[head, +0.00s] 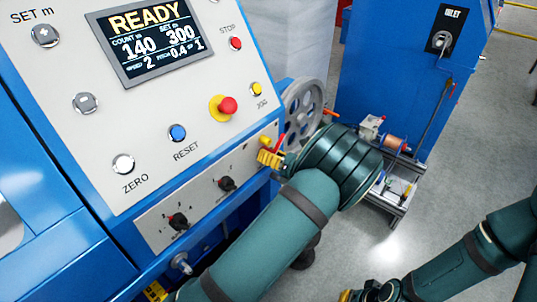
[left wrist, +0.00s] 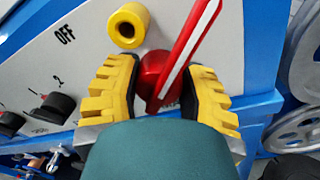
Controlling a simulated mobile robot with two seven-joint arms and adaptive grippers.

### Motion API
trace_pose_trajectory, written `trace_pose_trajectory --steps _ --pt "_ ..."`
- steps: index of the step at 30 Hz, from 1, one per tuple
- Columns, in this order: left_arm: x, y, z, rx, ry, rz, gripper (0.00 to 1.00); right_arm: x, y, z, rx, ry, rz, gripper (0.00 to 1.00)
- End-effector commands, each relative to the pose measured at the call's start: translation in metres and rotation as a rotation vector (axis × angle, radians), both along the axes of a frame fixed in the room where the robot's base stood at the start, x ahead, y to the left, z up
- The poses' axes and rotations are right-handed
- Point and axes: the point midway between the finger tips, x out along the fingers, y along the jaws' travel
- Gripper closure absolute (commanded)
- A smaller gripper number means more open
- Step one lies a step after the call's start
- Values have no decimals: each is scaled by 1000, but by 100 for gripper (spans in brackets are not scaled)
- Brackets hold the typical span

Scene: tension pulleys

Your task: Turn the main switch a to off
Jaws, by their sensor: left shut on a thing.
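The main switch a is a red rotary handle with a white stripe (left wrist: 186,48) on the light panel, in the left wrist view. Its lever slants up and to the right, away from the OFF label (left wrist: 64,35) at upper left. A red bit of it shows in the head view (head: 279,144). My left gripper (left wrist: 160,88) is shut on its red hub, with one yellow finger on each side. In the head view the left gripper (head: 270,158) is at the panel's lower right edge, partly hidden by my wrist. My right gripper (head: 362,295) is at the bottom edge, cut off.
A yellow ring (left wrist: 128,26) sits just above the switch. Black knobs (head: 178,221) lie left along the lower panel. A red stop button on yellow (head: 226,106) and the READY display (head: 152,38) are above. A grey pulley wheel (head: 303,112) stands close right.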

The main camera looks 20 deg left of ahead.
Motion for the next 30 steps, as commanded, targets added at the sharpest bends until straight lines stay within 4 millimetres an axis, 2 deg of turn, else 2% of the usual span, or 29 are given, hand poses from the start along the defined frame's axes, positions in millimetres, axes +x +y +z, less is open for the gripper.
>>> trace_pose_trajectory --steps 21,30 --pt "0 0 3 -155 -436 -4 100 -2 0 8 1 4 0 100" --pt "0 1 3 -193 -543 -4 100 -2 0 7 1 4 0 100"
